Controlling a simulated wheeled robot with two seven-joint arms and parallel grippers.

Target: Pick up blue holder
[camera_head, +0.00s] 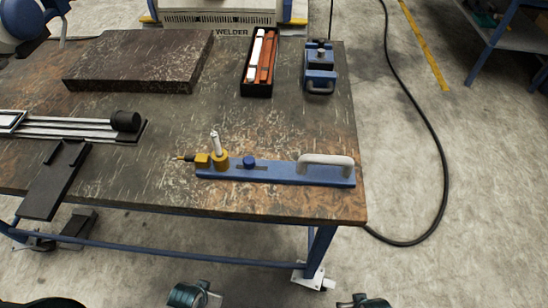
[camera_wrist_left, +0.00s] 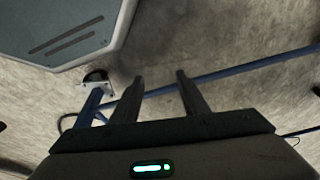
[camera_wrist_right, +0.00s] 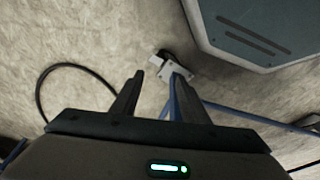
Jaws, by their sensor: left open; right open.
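A long blue holder (camera_head: 280,175) lies near the front right edge of the table. It has a white handle (camera_head: 325,160) at its right end, a blue knob (camera_head: 249,162) near its middle and a yellow clamp piece (camera_head: 220,158) with a pale upright pin at its left end. My left gripper (camera_wrist_left: 160,77) is open and empty in the left wrist view. My right gripper (camera_wrist_right: 156,76) is open and empty in the right wrist view. Both wrist views show floor and table-frame parts, not the holder. Neither gripper touches the holder.
The worn table (camera_head: 200,118) carries a dark slab (camera_head: 140,60), a black tray (camera_head: 257,88) with orange and white bars, a blue vise-like tool (camera_head: 320,75) and a railed device (camera_head: 75,125) at left. A black bracket (camera_head: 55,180) overhangs the front edge. A cable (camera_head: 430,130) lies on the floor.

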